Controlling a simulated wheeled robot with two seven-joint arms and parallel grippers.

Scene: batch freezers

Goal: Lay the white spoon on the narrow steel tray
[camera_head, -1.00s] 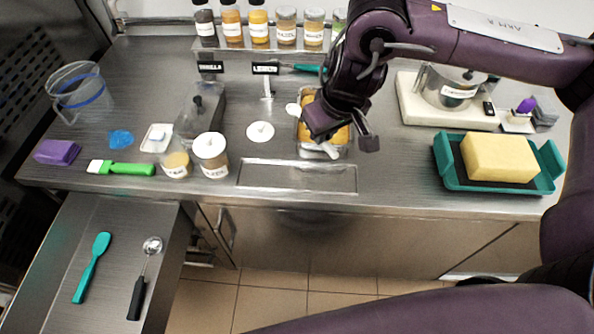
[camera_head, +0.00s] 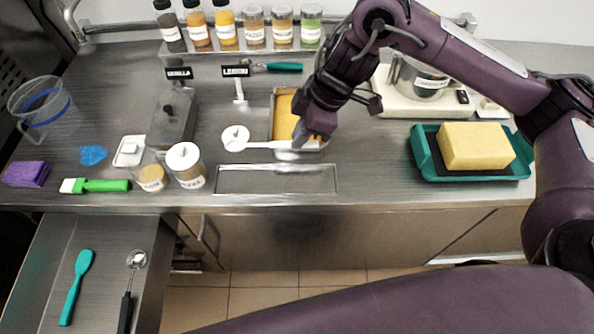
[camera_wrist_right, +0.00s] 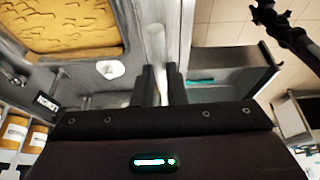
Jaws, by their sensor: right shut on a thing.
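The white spoon (camera_head: 264,145) is held level in my right gripper (camera_head: 303,138). It points left across the front of the yellow-filled pan, and its far end overlaps a white disc in the head view. In the right wrist view the spoon (camera_wrist_right: 156,45) shows as a pale shaft between the two dark fingers (camera_wrist_right: 160,85). The narrow steel tray (camera_head: 277,193) lies empty on the counter's front edge, just below the spoon in the picture. The spoon appears apart from the tray; its height is hard to tell.
The yellow-filled pan (camera_head: 284,110) is right behind the spoon. The white disc (camera_head: 236,132) lies left of it. Jars (camera_head: 187,168) stand left of the tray, a teal tray with a yellow block (camera_head: 474,146) to the right. An open drawer (camera_head: 108,262) holds utensils.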

